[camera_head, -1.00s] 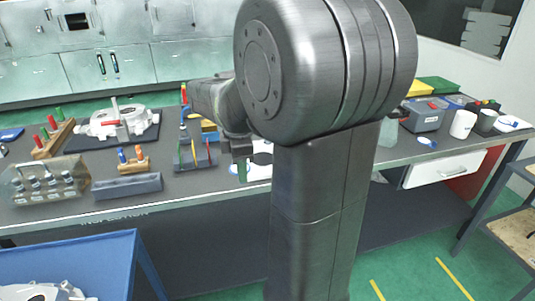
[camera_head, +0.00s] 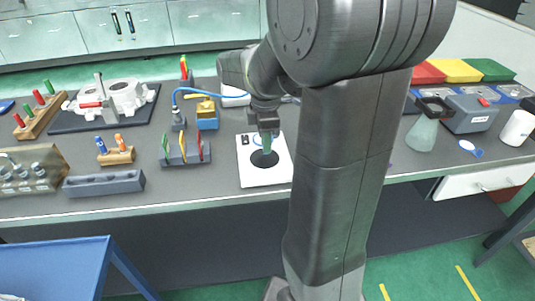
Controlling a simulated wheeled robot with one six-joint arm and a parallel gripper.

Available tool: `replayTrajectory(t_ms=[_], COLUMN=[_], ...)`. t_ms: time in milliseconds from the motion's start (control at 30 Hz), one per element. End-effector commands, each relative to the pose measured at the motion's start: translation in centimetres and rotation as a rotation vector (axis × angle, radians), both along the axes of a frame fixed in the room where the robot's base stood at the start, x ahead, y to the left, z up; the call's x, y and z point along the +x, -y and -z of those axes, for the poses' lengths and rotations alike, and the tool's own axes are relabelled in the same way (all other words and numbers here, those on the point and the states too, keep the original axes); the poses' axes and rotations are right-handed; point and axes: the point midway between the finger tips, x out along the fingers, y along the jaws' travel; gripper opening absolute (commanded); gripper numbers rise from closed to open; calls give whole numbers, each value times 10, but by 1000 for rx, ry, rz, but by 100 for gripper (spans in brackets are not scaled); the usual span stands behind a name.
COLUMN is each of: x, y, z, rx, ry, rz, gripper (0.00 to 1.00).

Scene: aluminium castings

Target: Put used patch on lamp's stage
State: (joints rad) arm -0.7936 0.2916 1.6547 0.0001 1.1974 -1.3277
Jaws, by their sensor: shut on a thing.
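My gripper (camera_head: 266,128) points down over a white square plate (camera_head: 252,178) with a round black disc (camera_head: 263,160). The plate looks like the lamp's stage. The gripper is shut on a small greenish thing (camera_head: 267,146), likely the used patch, which hangs upright from the jaws. Its lower end overlaps the black disc in the picture; I cannot tell whether it touches. My arm hides part of the area behind and to the right.
A rack with coloured tabs (camera_head: 185,152) stands left of the plate, with a blue hose (camera_head: 205,91) and a blue-yellow device (camera_head: 207,112) behind. A casting (camera_head: 115,97) sits at the left. A flask (camera_head: 422,134) and grey box (camera_head: 470,114) stand right.

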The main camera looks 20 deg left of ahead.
Motion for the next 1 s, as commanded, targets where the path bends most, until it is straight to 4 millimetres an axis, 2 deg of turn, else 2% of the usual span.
replayTrajectory(t_ms=[33, 267, 433, 867, 900, 967, 1000], x=[0, 0, 0, 0, 0, 0, 0], y=[0, 0, 0, 0, 0, 0, 0], z=[8, 27, 50, 58, 56, 56, 56], rx=[-1, -2, -2, 1, 1, 1, 1], ry=[-1, -1, -1, 1, 2, 1, 1], rz=[0, 0, 0, 0, 0, 0, 0], gripper=[0, 0, 0, 0, 25, 37, 39])
